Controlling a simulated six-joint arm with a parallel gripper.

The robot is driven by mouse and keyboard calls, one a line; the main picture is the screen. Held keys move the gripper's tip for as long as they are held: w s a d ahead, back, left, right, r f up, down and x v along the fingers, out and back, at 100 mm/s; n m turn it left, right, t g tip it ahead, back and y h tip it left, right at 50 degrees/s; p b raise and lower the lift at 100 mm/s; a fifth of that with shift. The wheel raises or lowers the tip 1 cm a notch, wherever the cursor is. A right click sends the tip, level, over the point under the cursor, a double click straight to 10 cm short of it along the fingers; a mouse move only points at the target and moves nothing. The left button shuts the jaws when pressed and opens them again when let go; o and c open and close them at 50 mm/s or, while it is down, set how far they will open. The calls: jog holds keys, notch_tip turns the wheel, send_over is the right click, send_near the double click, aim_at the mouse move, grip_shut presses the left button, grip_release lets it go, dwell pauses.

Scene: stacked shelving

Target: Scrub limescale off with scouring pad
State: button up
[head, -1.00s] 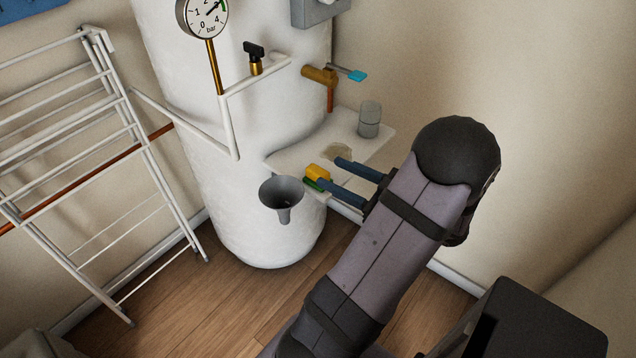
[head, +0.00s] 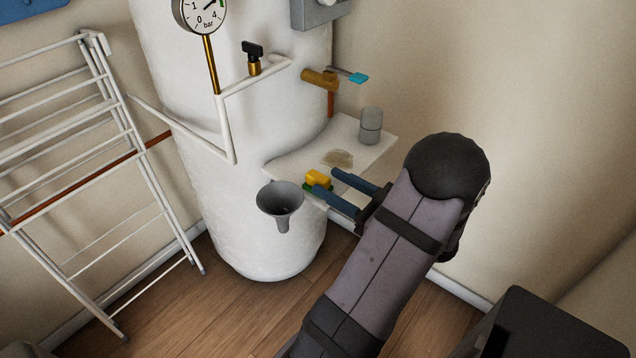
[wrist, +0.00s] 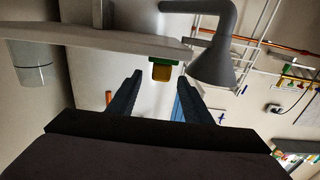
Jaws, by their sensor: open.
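The scouring pad (head: 318,178), a small yellow block with a green layer, lies at the front left edge of the white shelf (head: 300,158). A brownish limescale patch (head: 338,158) is on the shelf behind it. My gripper (head: 324,182) is open, its two blue fingers reaching in from the right at the shelf's front edge. In the wrist view the pad (wrist: 161,72) shows between the fingertips (wrist: 159,77), seemingly just beyond them. I cannot tell whether a finger touches it.
A grey funnel (head: 281,200) hangs close left of the pad. A grey cup (head: 370,125) stands at the shelf's back right. The white tank (head: 255,130) with pipes and a gauge (head: 203,12) rises behind. A drying rack (head: 95,170) stands left. Floor in front is clear.

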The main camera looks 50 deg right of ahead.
aim_at(328, 182)
jog(key=shift+w+b, duration=0.35)
jog(key=shift+w, duration=2.05)
jog(key=c, duration=1.1)
